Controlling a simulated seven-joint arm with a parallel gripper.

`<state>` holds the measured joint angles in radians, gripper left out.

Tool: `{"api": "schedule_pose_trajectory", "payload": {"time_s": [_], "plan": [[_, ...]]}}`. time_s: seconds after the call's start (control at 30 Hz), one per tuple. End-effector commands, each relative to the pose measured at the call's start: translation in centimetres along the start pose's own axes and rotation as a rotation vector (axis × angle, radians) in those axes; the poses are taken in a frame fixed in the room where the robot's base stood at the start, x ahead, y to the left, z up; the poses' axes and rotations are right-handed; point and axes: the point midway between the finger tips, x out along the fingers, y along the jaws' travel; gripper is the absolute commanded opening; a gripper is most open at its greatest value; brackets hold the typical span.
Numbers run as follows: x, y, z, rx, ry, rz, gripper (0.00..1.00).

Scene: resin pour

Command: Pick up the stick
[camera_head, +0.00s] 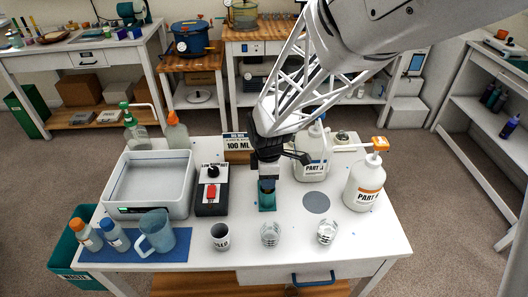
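No stick can be made out clearly. My gripper (268,172) points down over a teal block-like holder (267,201) in the middle of the white table. The fingertips are dark and small, right at or just above the holder's top. Whether they are open, shut or around a stick cannot be told. A small cup marked "USED" (220,237) stands front left of the holder. Two clear measuring cups, one left (270,234) and one right (327,232), stand in front of it and to its right.
A black device with a red switch (212,192) stands close left of the holder, beside a white tub (149,184). A blue jug (155,233) and small bottles (86,235) are front left. Pump bottles marked "PART" (364,185) stand right. A grey disc (316,202) lies clear.

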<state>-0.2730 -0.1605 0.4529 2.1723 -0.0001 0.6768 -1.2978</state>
Motion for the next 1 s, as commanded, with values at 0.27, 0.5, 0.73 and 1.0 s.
{"api": "schedule_pose_trajectory", "payload": {"time_s": [0.27, 0.5, 0.73, 1.0], "plan": [[0.0, 0.0, 0.0, 0.000, 0.000, 0.000, 0.07], [0.0, 0.0, 0.0, 0.000, 0.000, 0.000, 0.00], [-0.2, 0.0, 0.0, 0.000, 0.000, 0.001, 0.00], [-2.4, 0.0, 0.0, 0.000, 0.001, 0.003, 0.00]]}}
